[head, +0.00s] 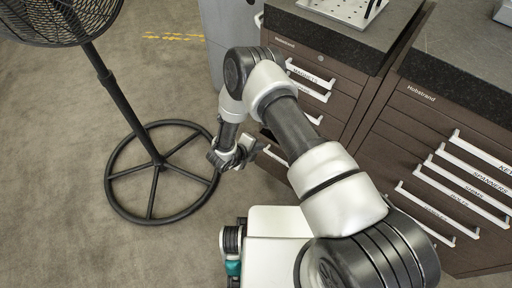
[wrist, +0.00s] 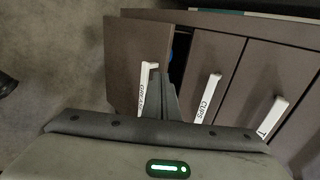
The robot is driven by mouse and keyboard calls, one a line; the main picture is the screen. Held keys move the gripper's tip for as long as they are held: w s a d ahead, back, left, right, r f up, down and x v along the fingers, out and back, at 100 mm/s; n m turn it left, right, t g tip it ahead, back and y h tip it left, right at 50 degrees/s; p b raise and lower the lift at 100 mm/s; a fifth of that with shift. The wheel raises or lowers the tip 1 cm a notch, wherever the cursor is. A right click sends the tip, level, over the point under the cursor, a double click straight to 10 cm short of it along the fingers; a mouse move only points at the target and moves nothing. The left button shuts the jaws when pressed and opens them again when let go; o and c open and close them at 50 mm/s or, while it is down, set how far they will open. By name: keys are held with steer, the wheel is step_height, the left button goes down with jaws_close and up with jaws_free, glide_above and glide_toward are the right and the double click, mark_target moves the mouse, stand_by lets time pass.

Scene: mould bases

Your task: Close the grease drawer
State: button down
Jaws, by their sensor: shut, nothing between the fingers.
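The grease drawer (wrist: 136,45) has a brown front and a white handle (wrist: 146,88) with a label. In the wrist view its front stands out from the neighbouring fronts, with a dark gap beside it and something blue inside, so it is partly open. In the head view it appears as the lowest drawer (head: 272,142), partly behind my arm. My gripper (wrist: 167,78) is shut and empty, its fingers in front of the drawer front and right beside the handle. I cannot tell if they touch. My gripper also shows in the head view (head: 240,157), low beside the cabinet.
The drawer with the cups label (wrist: 215,75) and another beside it look closed. A second brown cabinet (head: 420,130) stands at the right with closed drawers. A black fan stand with a round base (head: 150,220) stands left of my gripper. Carpet floor is open at left.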

mark_target(265, 149)
steer(key=b+x, duration=0.1)
steer(key=x, duration=0.5)
steer(key=shift+w+f, duration=0.1)
steer(key=shift+w, duration=0.05)
steer(key=w+d+b, duration=0.1)
steer(key=w+d, duration=0.1)
steer(key=w, duration=0.1)
steer(key=shift+w+d+b, duration=0.35)
steer(key=shift+b, duration=0.05)
